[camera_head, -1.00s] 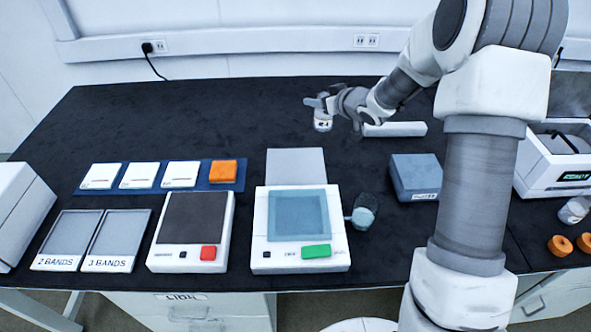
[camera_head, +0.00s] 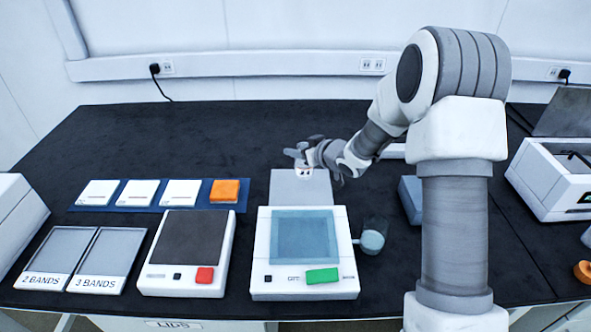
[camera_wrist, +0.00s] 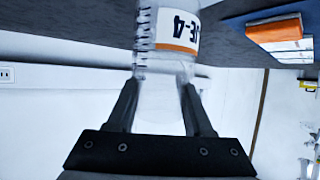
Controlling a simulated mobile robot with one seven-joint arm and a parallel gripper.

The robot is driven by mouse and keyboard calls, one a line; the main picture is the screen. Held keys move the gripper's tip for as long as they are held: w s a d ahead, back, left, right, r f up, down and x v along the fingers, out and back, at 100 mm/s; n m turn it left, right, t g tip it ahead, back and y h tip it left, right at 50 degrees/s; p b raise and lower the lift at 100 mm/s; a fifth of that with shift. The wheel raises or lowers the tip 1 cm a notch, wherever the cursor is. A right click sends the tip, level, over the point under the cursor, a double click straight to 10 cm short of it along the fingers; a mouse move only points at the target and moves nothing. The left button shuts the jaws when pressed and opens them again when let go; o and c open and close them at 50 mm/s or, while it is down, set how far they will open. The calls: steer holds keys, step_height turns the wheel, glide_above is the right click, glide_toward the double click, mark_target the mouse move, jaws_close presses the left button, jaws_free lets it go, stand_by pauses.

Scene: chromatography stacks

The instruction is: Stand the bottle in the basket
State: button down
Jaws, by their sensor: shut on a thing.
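My gripper (camera_head: 304,160) is shut on the bottle (camera_head: 304,171), which is small in the head view and held above the grey pad (camera_head: 288,188) behind the middle device. In the wrist view, the bottle (camera_wrist: 165,60) is clear, with a scale and a white label with an orange stripe. The label's text reads upside down, ending in "E-4". The two fingers (camera_wrist: 160,105) press on the bottle's narrower part. I cannot make out a basket in either view.
The middle device (camera_head: 303,240) has a blue-tinted window and a green button. A device with a dark top (camera_head: 190,238) and two trays marked "2 BANDS" (camera_head: 58,258) and "3 BANDS" (camera_head: 110,260) lie left. The back left bench is clear.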

steer(key=shift+s+a+f+b, duration=0.15)
steer(key=shift+f+b, duration=0.1)
steer(key=shift+f, duration=0.5)
steer(key=shift+w+a+f+b, duration=0.1)
steer(key=shift+a+f+b, duration=0.1)
steer(key=shift+f, duration=0.5)
steer(key=shift+s+a+f+b, duration=0.15)
steer(key=shift+f+b, duration=0.1)
steer(key=shift+f, duration=0.5)
steer(key=shift+w+f, duration=0.1)
steer(key=shift+f, duration=0.15)
steer(key=shift+c, duration=1.5)
jaws_free()
